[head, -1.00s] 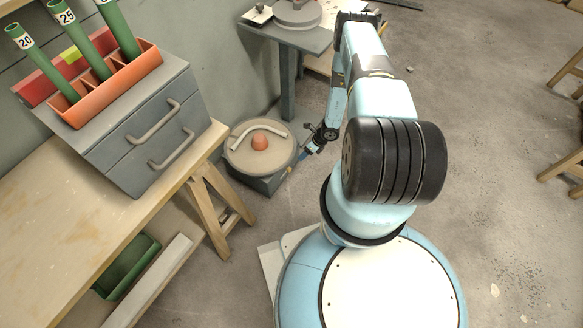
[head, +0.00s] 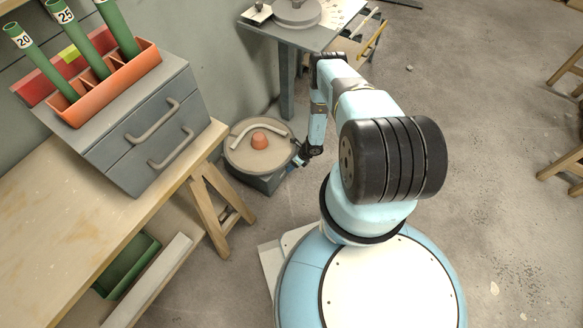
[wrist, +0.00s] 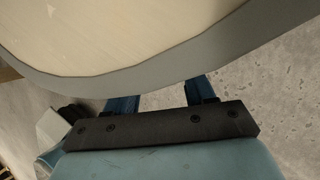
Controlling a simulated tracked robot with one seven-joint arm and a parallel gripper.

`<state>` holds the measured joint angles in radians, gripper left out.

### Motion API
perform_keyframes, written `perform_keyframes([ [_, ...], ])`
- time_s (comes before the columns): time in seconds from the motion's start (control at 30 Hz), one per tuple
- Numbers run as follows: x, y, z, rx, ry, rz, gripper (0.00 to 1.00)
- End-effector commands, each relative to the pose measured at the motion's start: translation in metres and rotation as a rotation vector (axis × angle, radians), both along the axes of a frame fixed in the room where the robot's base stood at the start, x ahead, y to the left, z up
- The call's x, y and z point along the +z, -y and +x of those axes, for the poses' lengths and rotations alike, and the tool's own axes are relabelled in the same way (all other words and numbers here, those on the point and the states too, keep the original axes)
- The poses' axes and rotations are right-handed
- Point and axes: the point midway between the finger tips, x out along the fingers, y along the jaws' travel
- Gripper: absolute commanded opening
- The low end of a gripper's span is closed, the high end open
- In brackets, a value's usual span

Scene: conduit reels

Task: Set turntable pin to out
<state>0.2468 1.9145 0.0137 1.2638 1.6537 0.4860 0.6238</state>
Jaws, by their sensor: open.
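The turntable (head: 243,159) is a round beige disc with a grey rim on a low dark grey base, left of my arm in the head view. An orange knob (head: 259,141) stands at its middle and a pale bent piece lies across its top. My gripper (head: 298,160) is at the disc's right edge. In the wrist view the disc (wrist: 110,35) fills the top. My two blue fingers (wrist: 161,95) are spread apart and their tips are hidden behind the grey rim. I cannot make out the turntable pin in either view.
A wooden workbench (head: 120,215) with a grey drawer unit (head: 140,135) stands at the left. A grey table (head: 310,38) stands behind the turntable. The floor on the right is clear near my arm.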

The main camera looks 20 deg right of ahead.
Motion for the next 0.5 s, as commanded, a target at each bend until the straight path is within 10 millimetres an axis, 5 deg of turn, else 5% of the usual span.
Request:
perform_keyframes([
  [0.5, -0.0129, -0.0071, 0.0015, 0.000, 0.000, 0.000, 0.54],
])
